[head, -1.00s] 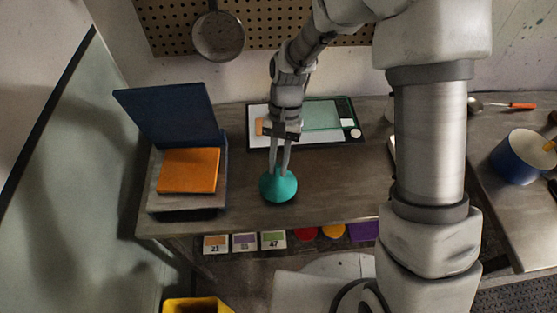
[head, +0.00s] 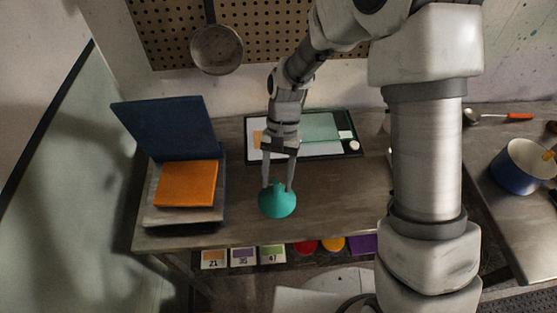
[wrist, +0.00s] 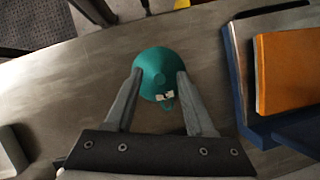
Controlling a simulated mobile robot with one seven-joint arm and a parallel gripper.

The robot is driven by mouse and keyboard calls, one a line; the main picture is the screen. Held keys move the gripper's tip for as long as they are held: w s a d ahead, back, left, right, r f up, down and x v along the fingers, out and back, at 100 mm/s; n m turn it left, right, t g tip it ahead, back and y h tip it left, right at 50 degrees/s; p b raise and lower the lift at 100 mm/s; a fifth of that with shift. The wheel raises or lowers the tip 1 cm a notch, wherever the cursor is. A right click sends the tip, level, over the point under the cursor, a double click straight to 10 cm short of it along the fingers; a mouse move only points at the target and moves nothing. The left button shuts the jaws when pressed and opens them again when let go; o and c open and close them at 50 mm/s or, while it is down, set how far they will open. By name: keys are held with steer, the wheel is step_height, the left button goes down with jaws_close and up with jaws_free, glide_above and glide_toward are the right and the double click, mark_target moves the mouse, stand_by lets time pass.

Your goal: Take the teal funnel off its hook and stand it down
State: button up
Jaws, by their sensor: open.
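The teal funnel (head: 277,201) stands on the bench top, wide end down, near the front edge. It also shows in the wrist view (wrist: 158,68), with a small loop at its side. My gripper (head: 279,186) is open just above and around the funnel's narrow top. In the wrist view, the two fingertips (wrist: 158,74) lie on either side of the funnel's upper part. I cannot tell whether either finger touches it. The hook is not clearly seen.
An orange block (head: 186,184) and an open dark blue lid (head: 168,130) are to the left. A framed panel (head: 318,138) lies behind the gripper. A pan (head: 217,50) hangs on the pegboard. A blue pot (head: 519,168) stands at right. Bench right of the funnel is clear.

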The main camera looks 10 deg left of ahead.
steer(key=v, duration=1.7)
steer(key=shift+r, duration=0.15)
